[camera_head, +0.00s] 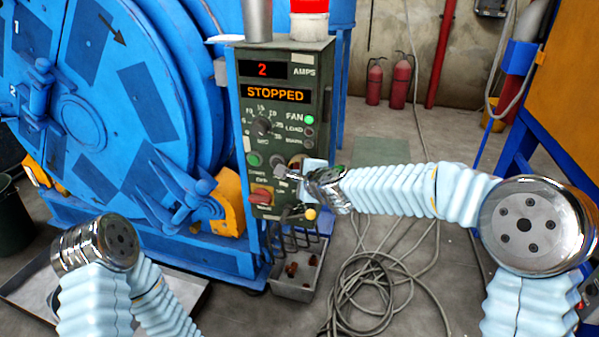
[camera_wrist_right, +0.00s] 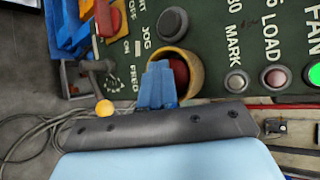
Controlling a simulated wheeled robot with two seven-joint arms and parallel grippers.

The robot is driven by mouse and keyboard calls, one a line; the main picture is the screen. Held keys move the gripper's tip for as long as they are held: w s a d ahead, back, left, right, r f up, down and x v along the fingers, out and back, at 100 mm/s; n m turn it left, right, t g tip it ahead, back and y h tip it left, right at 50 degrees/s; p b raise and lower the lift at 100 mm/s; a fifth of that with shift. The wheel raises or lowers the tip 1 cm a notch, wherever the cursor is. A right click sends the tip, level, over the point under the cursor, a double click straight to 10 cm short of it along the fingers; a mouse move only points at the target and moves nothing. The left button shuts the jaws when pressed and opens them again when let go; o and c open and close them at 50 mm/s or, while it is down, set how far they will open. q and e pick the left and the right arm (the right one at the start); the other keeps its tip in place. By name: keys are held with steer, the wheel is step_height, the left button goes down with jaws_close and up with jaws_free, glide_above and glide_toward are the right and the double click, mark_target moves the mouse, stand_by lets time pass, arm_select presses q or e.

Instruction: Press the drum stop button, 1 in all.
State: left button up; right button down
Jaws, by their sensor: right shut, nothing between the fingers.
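The green control panel (camera_head: 292,105) stands beside the blue drum (camera_head: 90,80), its display (camera_head: 275,93) reading STOPPED. In the right wrist view a red button (camera_wrist_right: 181,72) sits inside a yellow collar (camera_wrist_right: 196,72), next to the dark JOG button (camera_wrist_right: 172,22). My right gripper (camera_wrist_right: 158,70) is shut and empty, its blue fingertips overlapping the collar and part of the red button. I cannot tell if they touch it. In the head view my right gripper (camera_head: 290,178) is at the panel's lower half and hides the red button. My left gripper is out of view.
The panel also bears a green button (camera_head: 254,159), a dial (camera_head: 262,126), a red-and-yellow switch (camera_head: 261,196) and a lit green FAN lamp (camera_head: 309,119). A yellow ball knob (camera_head: 310,213) sticks out below my right gripper. Coiled cables (camera_head: 375,290) lie on the floor.

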steer(key=shift+s+a, duration=0.2)
steer(key=shift+s, duration=0.55)
steer(key=shift+s, duration=0.1)
steer(key=s, duration=0.1)
steer(key=s+a, duration=0.1)
steer(key=s, duration=0.1)
steer(key=s+b, duration=0.1)
steer(key=shift+s+a, duration=0.3)
steer(key=s+d+f+n+g, duration=0.2)
steer(key=s+f+n, duration=0.1)
steer(key=f, duration=0.6)
steer(key=s+d+f+n+g+h, duration=0.1)
steer(key=s+d+f+n+g, duration=0.15)
steer(key=f, duration=0.65)
steer(key=s+d+f+n+g, duration=0.1)
steer(key=s+d+f+n, duration=0.25)
steer(key=f, duration=0.65)
steer(key=s+d+f+n+g, duration=0.1)
steer(key=s+f+n+g, duration=0.2)
steer(key=s+f, duration=0.3)
steer(key=s+d+f+n+g, duration=0.1)
steer(key=s+f+n+g, duration=0.2)
steer(key=s+f, duration=0.4)
steer(key=s, duration=0.7)
steer(key=shift+d+f+n, duration=0.15)
steer(key=shift+d+n, duration=0.15)
steer(key=shift+d, duration=0.05)
